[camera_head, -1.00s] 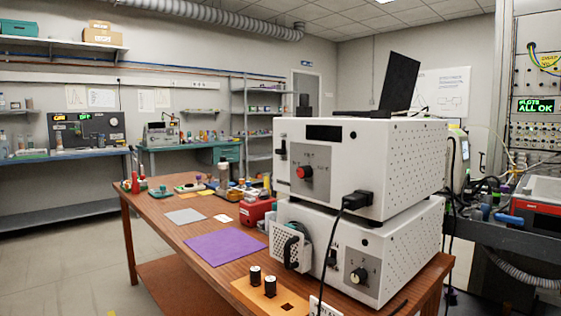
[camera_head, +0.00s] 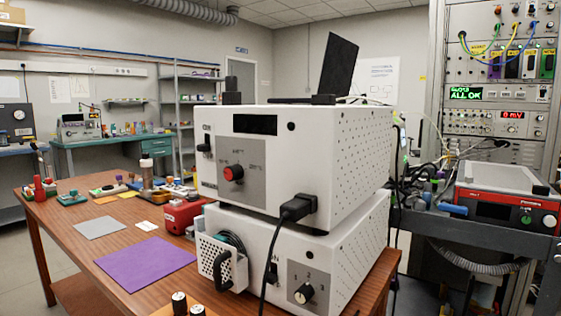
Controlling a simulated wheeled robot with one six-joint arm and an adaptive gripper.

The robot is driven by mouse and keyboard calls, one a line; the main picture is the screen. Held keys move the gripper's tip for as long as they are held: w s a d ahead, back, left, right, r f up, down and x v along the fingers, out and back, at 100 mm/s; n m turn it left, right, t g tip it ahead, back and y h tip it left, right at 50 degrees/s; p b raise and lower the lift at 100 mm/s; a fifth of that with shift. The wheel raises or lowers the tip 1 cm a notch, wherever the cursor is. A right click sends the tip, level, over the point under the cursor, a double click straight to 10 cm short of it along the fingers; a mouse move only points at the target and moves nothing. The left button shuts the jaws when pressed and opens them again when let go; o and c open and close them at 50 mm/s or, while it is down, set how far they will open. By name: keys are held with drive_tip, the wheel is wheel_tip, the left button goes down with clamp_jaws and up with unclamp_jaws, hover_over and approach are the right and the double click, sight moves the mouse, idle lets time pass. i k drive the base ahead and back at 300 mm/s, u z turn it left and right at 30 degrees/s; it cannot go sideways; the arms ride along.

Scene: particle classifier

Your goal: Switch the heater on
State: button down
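Two white instrument boxes are stacked at the table's right end. The upper box (camera_head: 330,150) has a dark blank display (camera_head: 255,124), a red knob (camera_head: 233,173) on a grey panel, and a dark switch (camera_head: 205,146) at its left edge. The lower box (camera_head: 345,245) has a black-and-white knob (camera_head: 304,293) marked with numbers and a dark switch (camera_head: 273,272) beside it. I cannot read a label telling which one is the heater, nor the switch positions. My gripper is not in view.
A black plug (camera_head: 297,208) sits in the upper box, its cable hanging in front of the lower box. A perforated white guard (camera_head: 220,262) juts out at the lower left. A purple mat (camera_head: 146,265) lies on the wooden table (camera_head: 50,215). Electronics racks (camera_head: 497,120) stand at right.

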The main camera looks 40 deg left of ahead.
sight(203, 147)
drive_tip(key=z, duration=0.15)
drive_tip(key=k, duration=0.55)
drive_tip(key=u, duration=1.4)
